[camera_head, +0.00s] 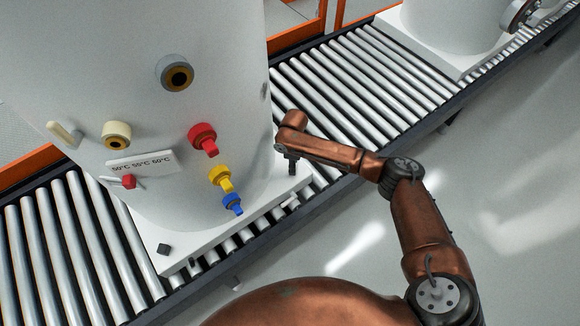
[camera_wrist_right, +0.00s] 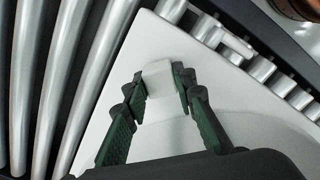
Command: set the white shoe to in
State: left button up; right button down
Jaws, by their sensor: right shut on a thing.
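The white tank (camera_head: 130,60) stands on a white base plate (camera_head: 180,235); the plate also shows in the right wrist view (camera_wrist_right: 125,60). My right gripper (camera_head: 292,170) reaches down at the plate's right corner, beside the tank. In the right wrist view, my right gripper (camera_wrist_right: 160,88) is shut on a small white block, the white shoe (camera_wrist_right: 157,72), at the plate's corner. The fingers stand on either side of it. In the head view the shoe is hidden or too small to tell. My left gripper is not in view.
A roller conveyor (camera_head: 350,70) runs under the plate, with a dark side rail (camera_head: 330,195). Red (camera_head: 204,138), yellow (camera_head: 221,178) and blue (camera_head: 232,203) fittings stick out of the tank near my right gripper. Another white tank (camera_head: 450,25) stands farther along. The floor at right is clear.

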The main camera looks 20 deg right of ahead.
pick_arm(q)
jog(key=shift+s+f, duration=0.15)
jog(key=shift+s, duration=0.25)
pick_arm(e)
jog(key=shift+a, duration=0.15)
jog(key=c, duration=1.6)
grip_release()
notch_tip(320, 180, up, 12)
